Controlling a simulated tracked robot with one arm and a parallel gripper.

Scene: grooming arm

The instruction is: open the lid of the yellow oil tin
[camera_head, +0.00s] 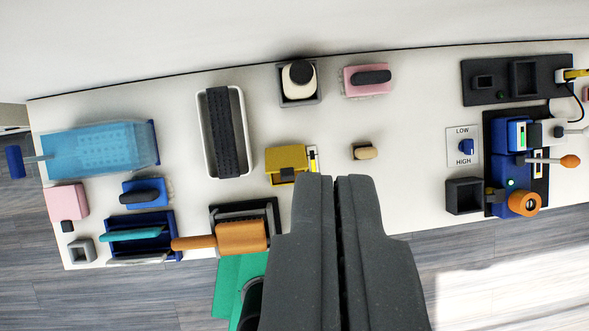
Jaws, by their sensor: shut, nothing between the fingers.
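The yellow oil tin (285,157) stands on the white table, a little left of the middle of the view. I see it from above as a yellow block with a small dark part at its lower edge. Its top looks covered, but I cannot make out the lid's edge clearly. My gripper (335,180) reaches up from the bottom of the view. Its two dark grey fingers are shut and empty. In the picture the fingertips are just right of and below the tin; I see no contact, and their height above the table is unclear.
A small marked strip (313,159) stands at the tin's right side. A white tray with a dark mat (222,130) lies left of it. An orange-handled brush (240,237) lies below left. A small tan-and-black piece (364,152) is to the right.

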